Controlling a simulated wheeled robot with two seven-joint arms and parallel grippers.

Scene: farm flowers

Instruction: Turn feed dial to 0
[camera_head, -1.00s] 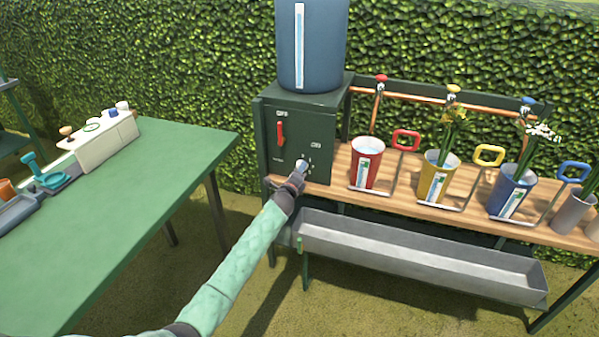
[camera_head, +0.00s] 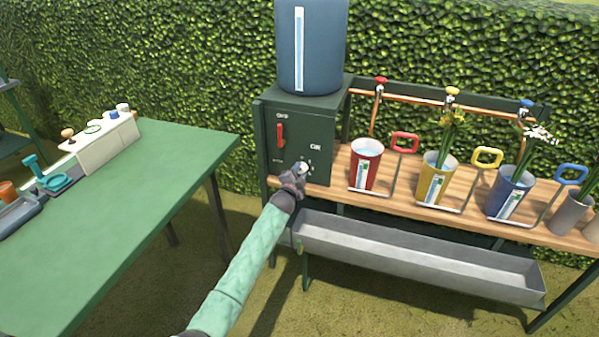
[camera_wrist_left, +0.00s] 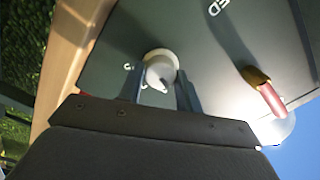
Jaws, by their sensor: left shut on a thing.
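The feed dial (camera_wrist_left: 160,68) is a round pale knob on the front of the dark green control box (camera_head: 262,150). In the head view my left gripper (camera_head: 300,171) reaches up to the dial and covers part of it. In the left wrist view the two fingers of my left gripper (camera_wrist_left: 159,92) stand on either side of the knob, shut on it. A dark mark shows on the knob's face. The numbers around the dial are too small or hidden to read. My right gripper is in neither view.
A red lever (camera_head: 280,134) sits above and left of the dial. A blue tank (camera_head: 325,50) stands on the box. Red (camera_head: 365,170), yellow and blue buckets stand on the wooden shelf at right. A grey trough (camera_head: 420,262) hangs below. A green table (camera_head: 130,200) is at left.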

